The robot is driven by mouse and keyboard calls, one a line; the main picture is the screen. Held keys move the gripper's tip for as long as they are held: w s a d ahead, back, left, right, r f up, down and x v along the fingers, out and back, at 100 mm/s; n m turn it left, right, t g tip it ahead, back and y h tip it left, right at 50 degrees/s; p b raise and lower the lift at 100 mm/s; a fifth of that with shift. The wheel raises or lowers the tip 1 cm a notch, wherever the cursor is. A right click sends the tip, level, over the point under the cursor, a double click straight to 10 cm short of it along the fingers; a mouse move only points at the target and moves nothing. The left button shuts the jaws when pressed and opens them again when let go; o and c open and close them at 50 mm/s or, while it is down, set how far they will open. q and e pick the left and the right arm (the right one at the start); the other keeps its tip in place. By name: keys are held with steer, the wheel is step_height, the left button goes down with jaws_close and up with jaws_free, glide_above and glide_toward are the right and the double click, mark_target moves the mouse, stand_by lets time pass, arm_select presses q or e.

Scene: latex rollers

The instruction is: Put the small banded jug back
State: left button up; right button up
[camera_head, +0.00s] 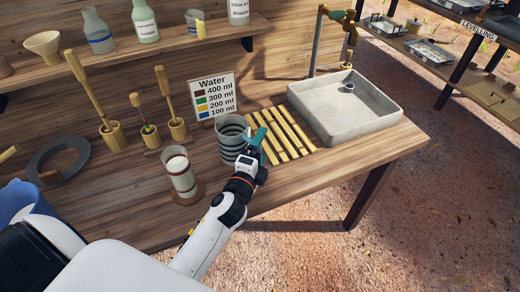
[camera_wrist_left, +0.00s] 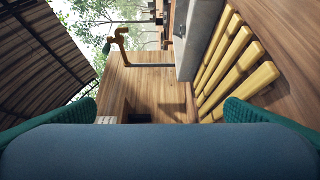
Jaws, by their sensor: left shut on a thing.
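The grey jug with dark bands (camera_head: 229,139) is upright at the front of the wooden bench, just left of the yellow slatted rack. My left gripper (camera_head: 254,143) is at its right side, with its teal fingers shut on it. In the left wrist view a smooth blue-grey surface (camera_wrist_left: 160,150), which I take for the jug, fills the space between the teal fingertips. I cannot tell whether the jug's base touches the bench. My right gripper is not in view.
A red-banded glass of white liquid (camera_head: 181,173) stands left of the jug. The slatted rack (camera_head: 281,134) and stone basin (camera_head: 345,105) with a brass tap (camera_head: 350,38) lie right. A water sign (camera_head: 213,96) stands behind. Bottles (camera_head: 97,32) line the shelf.

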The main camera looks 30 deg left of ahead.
arm_select(q)
step_height(320, 180, down, 5)
steer(key=b, duration=0.4)
steer(key=shift+b, duration=0.3)
steer(key=shift+f+b, duration=0.3)
steer(key=shift+f, duration=0.05)
steer(key=shift+f, duration=0.25)
steer(key=shift+f+b, duration=0.4)
steer(key=shift+b, duration=0.15)
